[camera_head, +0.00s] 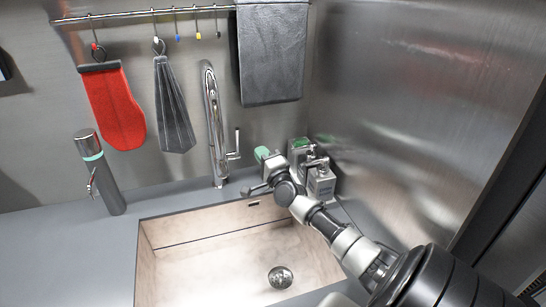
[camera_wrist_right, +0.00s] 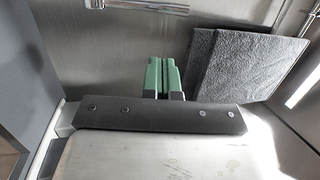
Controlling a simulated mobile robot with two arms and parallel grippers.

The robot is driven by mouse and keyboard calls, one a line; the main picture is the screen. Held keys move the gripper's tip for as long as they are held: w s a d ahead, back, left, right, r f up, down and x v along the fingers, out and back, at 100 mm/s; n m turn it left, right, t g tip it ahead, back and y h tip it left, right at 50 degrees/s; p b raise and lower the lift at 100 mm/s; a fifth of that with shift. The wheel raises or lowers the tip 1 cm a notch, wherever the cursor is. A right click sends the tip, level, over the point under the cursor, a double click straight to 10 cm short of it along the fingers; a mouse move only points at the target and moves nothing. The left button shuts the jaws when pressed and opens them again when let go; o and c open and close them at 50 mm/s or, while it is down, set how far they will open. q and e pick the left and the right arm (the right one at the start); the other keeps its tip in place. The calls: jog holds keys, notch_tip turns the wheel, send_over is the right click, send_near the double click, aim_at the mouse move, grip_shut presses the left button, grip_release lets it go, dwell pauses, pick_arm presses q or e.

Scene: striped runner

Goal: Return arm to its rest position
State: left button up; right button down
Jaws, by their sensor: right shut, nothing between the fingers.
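My right arm comes in from the lower right in the head view and reaches over the right side of the sink. Its gripper (camera_head: 262,154) is above the sink's back edge, right of the faucet. In the right wrist view the green fingers (camera_wrist_right: 163,76) are pressed together with nothing between them. My left arm and gripper are not in view.
The sink (camera_head: 210,222) lies below my right arm, with a chrome faucet (camera_head: 216,125) behind it. Dispensers (camera_head: 322,182) stand at the back right corner near my wrist. A dark towel (camera_head: 270,55), red mitt (camera_head: 115,105) and grey cloth (camera_head: 172,108) hang from a rail. A bottle (camera_head: 100,172) stands left.

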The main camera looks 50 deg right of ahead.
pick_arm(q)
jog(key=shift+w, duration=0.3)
pick_arm(e)
jog(key=shift+d+v, duration=0.1)
jog(key=shift+v, duration=1.4)
jog(key=shift+d+v, duration=0.15)
jog(key=shift+v, duration=1.3)
